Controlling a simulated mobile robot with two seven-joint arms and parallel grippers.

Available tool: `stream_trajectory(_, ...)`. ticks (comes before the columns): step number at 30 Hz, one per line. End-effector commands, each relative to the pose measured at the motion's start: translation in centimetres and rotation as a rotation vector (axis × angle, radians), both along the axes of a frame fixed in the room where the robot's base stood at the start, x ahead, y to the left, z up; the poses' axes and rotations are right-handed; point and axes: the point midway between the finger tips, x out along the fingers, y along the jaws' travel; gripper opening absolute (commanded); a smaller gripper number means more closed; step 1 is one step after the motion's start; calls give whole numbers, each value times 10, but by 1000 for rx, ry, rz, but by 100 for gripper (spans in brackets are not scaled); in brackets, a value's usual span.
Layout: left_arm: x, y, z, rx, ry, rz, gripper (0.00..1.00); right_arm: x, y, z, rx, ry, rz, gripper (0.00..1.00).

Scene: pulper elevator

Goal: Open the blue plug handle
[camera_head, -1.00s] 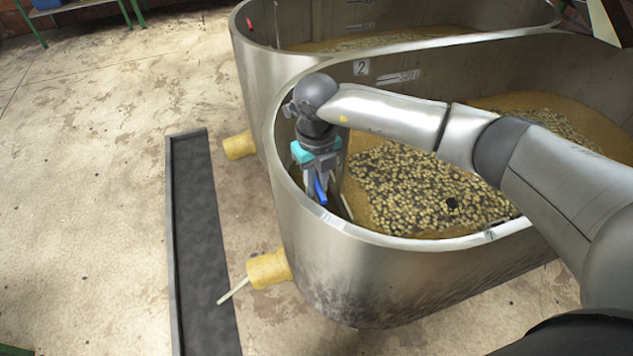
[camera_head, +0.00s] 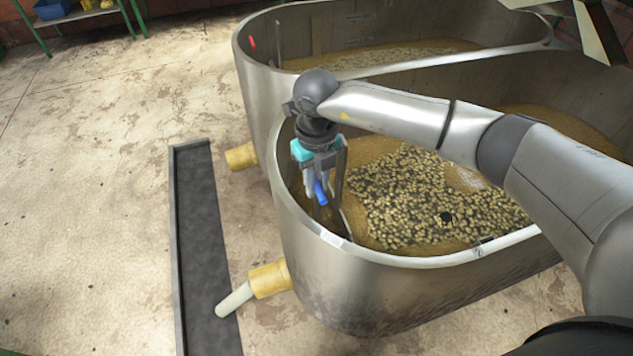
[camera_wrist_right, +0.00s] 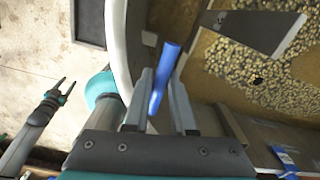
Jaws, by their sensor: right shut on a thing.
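The blue plug handle (camera_head: 320,193) is inside the near steel tank (camera_head: 345,285), close to its left wall. My right gripper (camera_head: 319,187) reaches down over the rim and is shut on the handle. In the right wrist view the blue handle (camera_wrist_right: 163,78) stands tilted between the two grey fingers (camera_wrist_right: 160,95). The lower part of the plug is hidden. My left gripper (camera_wrist_right: 66,86) shows at the left of the right wrist view, its fingers apart and empty, away from the handle.
Beans (camera_head: 420,195) float in the near tank. The far tank (camera_head: 255,95) has another yellow outlet (camera_head: 241,156). Floor at left is clear.

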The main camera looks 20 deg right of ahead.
Motion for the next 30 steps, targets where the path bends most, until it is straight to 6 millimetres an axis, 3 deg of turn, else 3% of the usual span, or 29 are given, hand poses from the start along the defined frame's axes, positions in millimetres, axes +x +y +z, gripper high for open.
stream_trajectory(7,0,0,0,0,-1,0,50,3,0,3,2,-9,3,0)
stream_trajectory(8,0,0,0,0,0,0,50,3,0,2,1,-9,3,26)
stream_trajectory(10,0,0,0,0,0,0,50,2,0,2,1,-8,2,34)
stream_trajectory(30,0,-1,-7,-1,-1,0,50,0,0,-9,0,-1,0,34)
